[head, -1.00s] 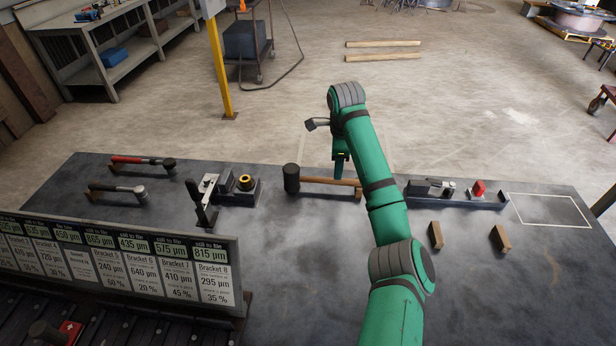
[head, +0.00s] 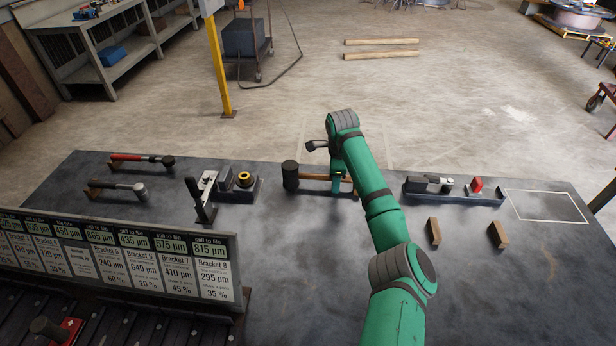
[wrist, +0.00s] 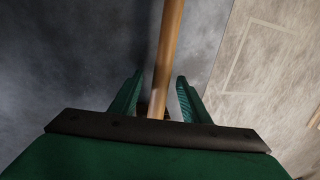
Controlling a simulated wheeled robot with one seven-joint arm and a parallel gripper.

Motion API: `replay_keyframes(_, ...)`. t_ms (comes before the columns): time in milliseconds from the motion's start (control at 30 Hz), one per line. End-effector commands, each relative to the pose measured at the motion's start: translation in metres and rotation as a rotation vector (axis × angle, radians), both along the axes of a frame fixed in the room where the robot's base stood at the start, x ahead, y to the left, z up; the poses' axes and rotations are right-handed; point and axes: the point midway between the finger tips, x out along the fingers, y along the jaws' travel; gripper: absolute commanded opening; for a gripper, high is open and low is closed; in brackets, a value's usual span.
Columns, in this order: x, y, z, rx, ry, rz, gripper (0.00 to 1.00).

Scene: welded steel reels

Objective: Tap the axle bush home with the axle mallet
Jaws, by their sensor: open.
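The axle mallet, with a thick dark head (head: 290,175) and a wooden handle (head: 315,177), lies across the middle of the bench on a rest. The axle bush (head: 244,180), a brass-coloured ring, sits on a dark fixture to the left, beside a lever clamp (head: 206,194). My gripper (head: 339,189) is at the handle's right end, low over the bench. In the wrist view, the handle (wrist: 169,50) runs between the open fingers of my gripper (wrist: 159,78), with a gap visible on each side. The mallet head is out of the wrist view.
Two smaller hammers, one red-handled (head: 135,157) and one dark-handled (head: 115,186), lie on rests at left. A tray (head: 455,195) with parts and two wooden blocks (head: 433,231) (head: 498,235) lie at right. The sign board (head: 110,255) stands in front left. The front middle is clear.

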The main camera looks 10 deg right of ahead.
Motion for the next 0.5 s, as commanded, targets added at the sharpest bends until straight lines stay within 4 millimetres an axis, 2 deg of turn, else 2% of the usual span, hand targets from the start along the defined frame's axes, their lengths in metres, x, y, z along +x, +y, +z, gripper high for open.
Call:
replay_keyframes(200,0.0000,-0.0001,-0.0001,0.000,0.000,0.000,0.40)
replay_keyframes(367,0.0000,-0.0001,0.0000,0.000,0.000,0.000,0.02)
replay_keyframes(500,0.0004,0.0001,0.0011,0.001,-0.002,0.000,0.00)
